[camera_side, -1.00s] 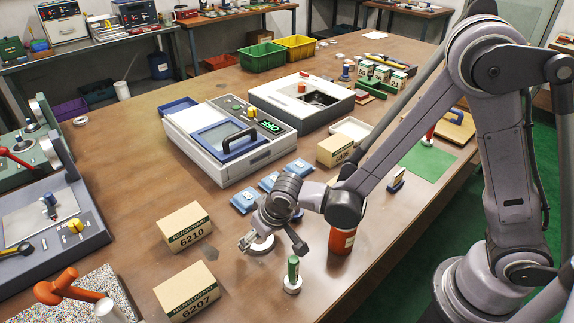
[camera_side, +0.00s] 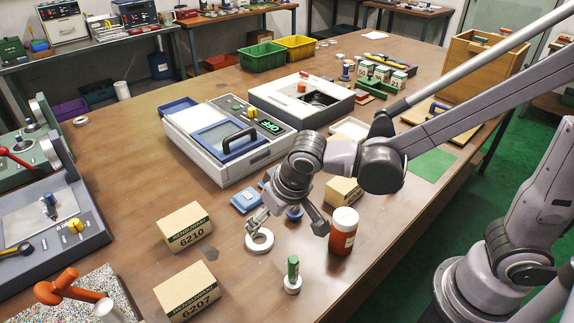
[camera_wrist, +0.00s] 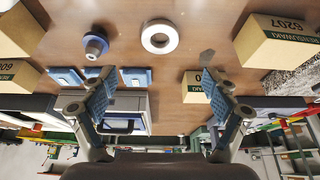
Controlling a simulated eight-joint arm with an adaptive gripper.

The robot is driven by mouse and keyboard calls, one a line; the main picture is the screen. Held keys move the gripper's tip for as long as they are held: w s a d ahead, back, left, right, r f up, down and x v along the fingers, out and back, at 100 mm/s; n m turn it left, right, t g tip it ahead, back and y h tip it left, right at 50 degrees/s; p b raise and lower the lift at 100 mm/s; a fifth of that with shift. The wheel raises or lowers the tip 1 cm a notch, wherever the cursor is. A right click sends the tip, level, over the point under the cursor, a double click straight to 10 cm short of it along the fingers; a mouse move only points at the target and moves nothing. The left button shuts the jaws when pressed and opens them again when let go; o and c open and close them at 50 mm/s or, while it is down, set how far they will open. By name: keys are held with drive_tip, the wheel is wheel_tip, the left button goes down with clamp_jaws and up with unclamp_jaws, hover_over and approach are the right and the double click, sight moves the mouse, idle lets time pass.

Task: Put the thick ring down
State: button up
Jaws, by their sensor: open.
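The thick ring (camera_side: 259,241) is pale and lies flat on the brown table, left of the red jar. In the wrist view the ring (camera_wrist: 159,37) lies beyond the fingertips, between the two fingers' directions, with nothing touching it. My gripper (camera_side: 289,217) is open and empty, raised above the table just behind and to the right of the ring in the side view. Its two blue-padded fingers (camera_wrist: 160,92) stand wide apart in the wrist view.
Boxes marked 6210 (camera_side: 185,228) and 6207 (camera_side: 187,291) stand to the left. A blue-based part (camera_wrist: 96,43) is beside the ring. Bare table lies left of it.

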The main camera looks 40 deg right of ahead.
drive_tip(key=s+d+r+t, duration=0.1)
drive_tip(key=s+d+r, duration=0.2)
drive_tip(key=d, duration=0.5)
drive_tip(key=s+d+r+t, duration=0.1)
drive_tip(key=s+d+r, duration=0.3)
drive_tip(key=d, duration=0.5)
drive_tip(key=shift+s+t, duration=0.15)
drive_tip(key=shift+t, duration=0.15)
drive_tip(key=shift+d+f, duration=0.1)
